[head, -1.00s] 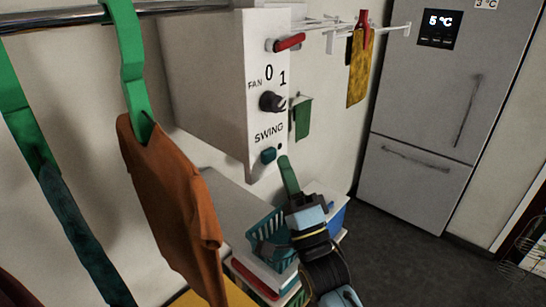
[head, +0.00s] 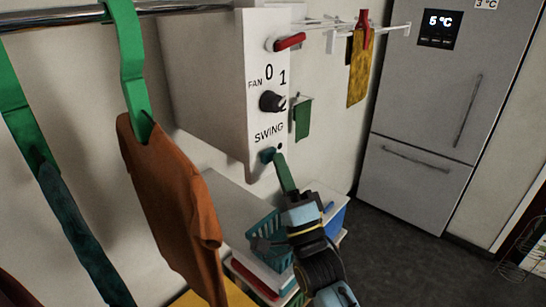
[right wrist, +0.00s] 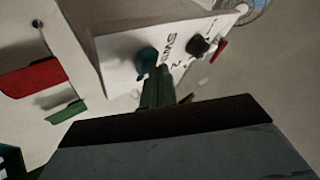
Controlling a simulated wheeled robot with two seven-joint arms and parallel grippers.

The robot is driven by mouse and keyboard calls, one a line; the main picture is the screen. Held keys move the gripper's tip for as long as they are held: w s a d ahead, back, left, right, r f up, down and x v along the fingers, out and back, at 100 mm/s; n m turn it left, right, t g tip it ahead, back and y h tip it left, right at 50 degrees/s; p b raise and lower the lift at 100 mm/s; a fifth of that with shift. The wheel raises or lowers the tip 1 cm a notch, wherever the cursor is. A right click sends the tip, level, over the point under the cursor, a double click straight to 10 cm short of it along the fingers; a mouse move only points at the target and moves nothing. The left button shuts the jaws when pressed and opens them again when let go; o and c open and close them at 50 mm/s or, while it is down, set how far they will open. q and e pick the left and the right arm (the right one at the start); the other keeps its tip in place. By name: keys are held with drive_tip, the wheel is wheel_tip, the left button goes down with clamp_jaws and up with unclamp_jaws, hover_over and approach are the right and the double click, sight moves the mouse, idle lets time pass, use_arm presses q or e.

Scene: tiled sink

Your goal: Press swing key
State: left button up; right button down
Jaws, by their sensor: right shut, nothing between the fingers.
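The swing key (head: 267,155) is a small teal button low on the white panel (head: 262,45), under the printed word SWING. In the right wrist view the teal key (right wrist: 146,60) shows just beyond my fingertips. My right gripper (head: 281,160), with green fingers, is shut and empty. Its tips are at the right edge of the key in the head view, and they overlap the panel's lower edge. I cannot tell for sure whether they touch or press the key. The right wrist view shows the shut fingers (right wrist: 158,76) partly covering the key's surroundings. My left gripper is not in view.
Above the key are a black fan knob (head: 271,101) and a red lever (head: 290,41). A teal basket (head: 262,233) stands below, near my right arm. An orange cloth (head: 172,205) hangs at left from a rail. A grey fridge (head: 425,110) stands at right.

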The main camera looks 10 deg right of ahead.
drive_tip(key=shift+w+a, duration=0.15)
drive_tip(key=shift+w, duration=0.05)
drive_tip(key=shift+s, duration=0.1)
idle(0.4)
drive_tip(key=shift+s+d+p, duration=0.45)
drive_tip(key=shift+s+d, duration=0.15)
drive_tip(key=shift+s, duration=0.1)
drive_tip(key=s+d+p, duration=0.1)
drive_tip(key=s+d, duration=0.1)
drive_tip(key=s+d+p, duration=0.1)
drive_tip(key=s, duration=0.1)
drive_tip(key=shift+s+d, duration=0.35)
